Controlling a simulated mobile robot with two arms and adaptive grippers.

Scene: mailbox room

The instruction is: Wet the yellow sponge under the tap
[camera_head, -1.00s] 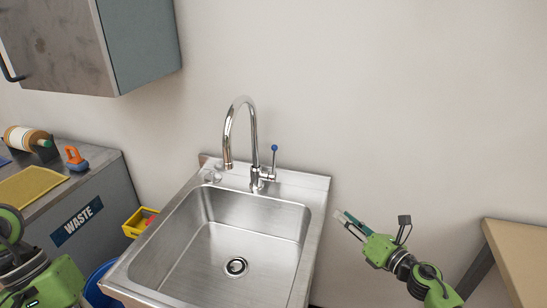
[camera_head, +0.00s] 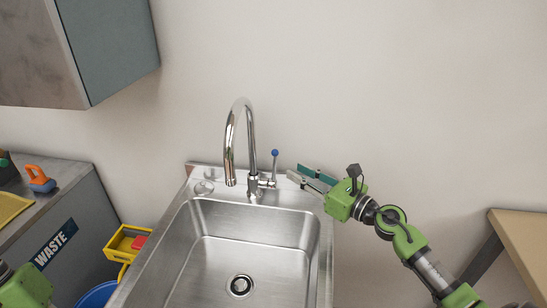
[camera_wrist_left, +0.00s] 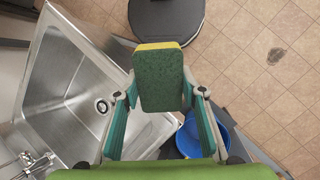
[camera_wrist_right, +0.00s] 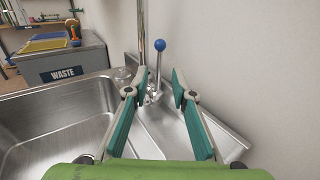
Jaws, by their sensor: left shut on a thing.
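The yellow sponge (camera_wrist_left: 158,80), with a dark green scouring side facing the camera, is clamped in my left gripper (camera_wrist_left: 158,96), over the floor beside the sink. In the head view only part of my left gripper (camera_head: 24,290) shows at the lower left edge, and the sponge is out of sight. The chrome tap (camera_head: 229,150) arches over the sink basin (camera_head: 205,260). Its lever (camera_head: 275,164) has a blue knob and stands upright. My right gripper (camera_head: 303,177) is open and empty, just right of the lever; in the right wrist view the knob (camera_wrist_right: 160,45) appears between and beyond the fingers.
A WASTE cabinet (camera_head: 60,240) stands left of the sink, with an orange-handled item (camera_head: 40,178) on top. A yellow bin (camera_head: 120,245) and a blue bucket (camera_head: 98,294) sit between them. A wooden table (camera_head: 525,245) is at right. A wall cabinet (camera_head: 110,50) hangs upper left.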

